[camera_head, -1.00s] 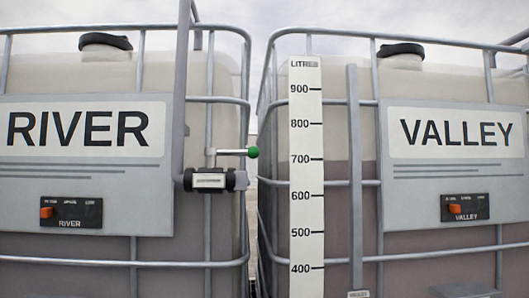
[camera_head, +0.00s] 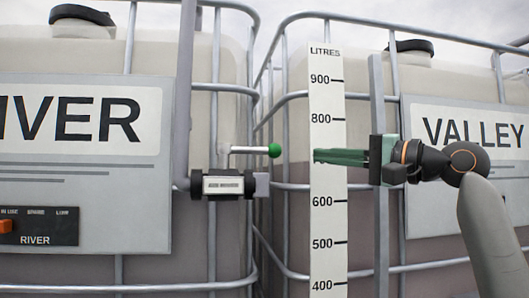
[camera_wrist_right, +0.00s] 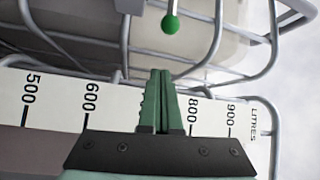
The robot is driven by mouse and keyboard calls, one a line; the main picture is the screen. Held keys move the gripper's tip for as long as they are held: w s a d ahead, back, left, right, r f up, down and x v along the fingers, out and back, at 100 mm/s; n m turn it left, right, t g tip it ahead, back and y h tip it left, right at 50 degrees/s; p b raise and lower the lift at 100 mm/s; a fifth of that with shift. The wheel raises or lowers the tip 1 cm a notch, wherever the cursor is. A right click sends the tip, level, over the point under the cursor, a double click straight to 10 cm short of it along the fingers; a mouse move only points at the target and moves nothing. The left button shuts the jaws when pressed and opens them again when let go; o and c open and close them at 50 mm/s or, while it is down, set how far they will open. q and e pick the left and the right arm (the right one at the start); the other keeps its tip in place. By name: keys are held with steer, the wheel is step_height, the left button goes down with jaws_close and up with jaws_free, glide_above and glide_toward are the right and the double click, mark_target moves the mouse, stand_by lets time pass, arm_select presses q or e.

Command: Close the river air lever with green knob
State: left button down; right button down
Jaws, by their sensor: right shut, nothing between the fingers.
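The river air lever (camera_head: 247,150) is a short metal handle with a green knob (camera_head: 274,150) at its right end. It sticks out horizontally to the right above the dark valve body (camera_head: 222,184) on the RIVER tank. In the right wrist view the green knob (camera_wrist_right: 170,24) shows at the top, beyond the fingertips. My right gripper (camera_head: 318,156) comes in from the right, in front of the litre scale. Its green fingers are shut and empty, pointing left toward the knob with a gap between. In the wrist view the fingers (camera_wrist_right: 161,74) lie together. My left gripper is not in view.
The RIVER tank (camera_head: 85,190) has a switch panel (camera_head: 38,226). The VALLEY tank (camera_head: 440,225) is at right. Metal cage bars surround both tanks.

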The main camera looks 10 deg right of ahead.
mark_target(274, 150)
steer(key=r+p+x, duration=0.1)
steer(key=p+x, duration=0.3)
steer(key=x, duration=0.6)
steer(key=shift+s+a+f, duration=0.1)
steer(key=shift+s+f, duration=0.05)
steer(key=shift+s, duration=0.55)
steer(key=shift+s+a+f, duration=0.15)
steer(key=shift+s, duration=0.55)
steer(key=shift+s+a+f, duration=0.1)
steer(key=shift+s, duration=0.6)
steer(key=shift+s+m+t+h+b, duration=0.3)
steer(key=shift+m+t+h+b, duration=0.25)
steer(key=shift+h, duration=0.25)
